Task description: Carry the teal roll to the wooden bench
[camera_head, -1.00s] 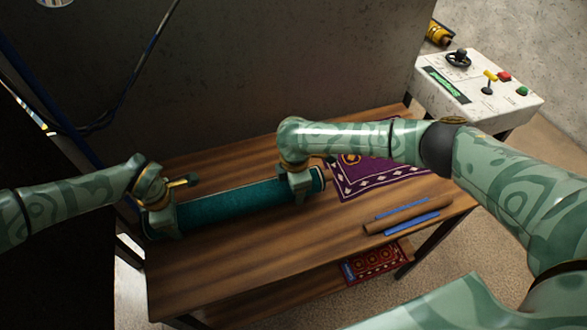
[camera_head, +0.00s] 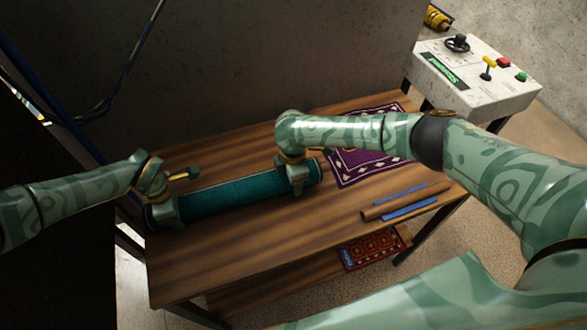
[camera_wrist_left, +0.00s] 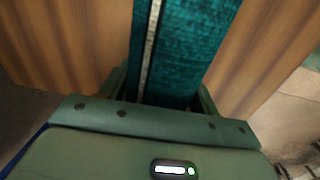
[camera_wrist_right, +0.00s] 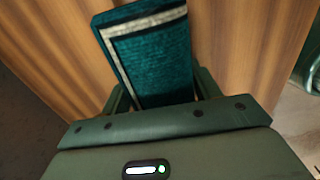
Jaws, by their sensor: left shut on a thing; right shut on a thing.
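The teal roll (camera_head: 232,196) lies lengthwise over the wooden bench (camera_head: 215,262), at the left part of its top; I cannot tell whether it rests fully on the wood. My left gripper (camera_head: 164,210) is shut on the roll's left end. My right gripper (camera_head: 297,178) is shut on it near the right end. In the left wrist view the roll (camera_wrist_left: 185,45) runs up from between the fingers, with a pale stripe along it. In the right wrist view its pale-bordered end (camera_wrist_right: 150,55) shows past the fingers, above the wood. The grippers hide parts of both ends.
A purple patterned rug (camera_head: 365,160) lies on the bench's far right. A brown tube with blue strips (camera_head: 405,202) lies at its front right. A red rug (camera_head: 372,247) is on the lower shelf. A white control box (camera_head: 475,80) stands right, and a grey wall is behind.

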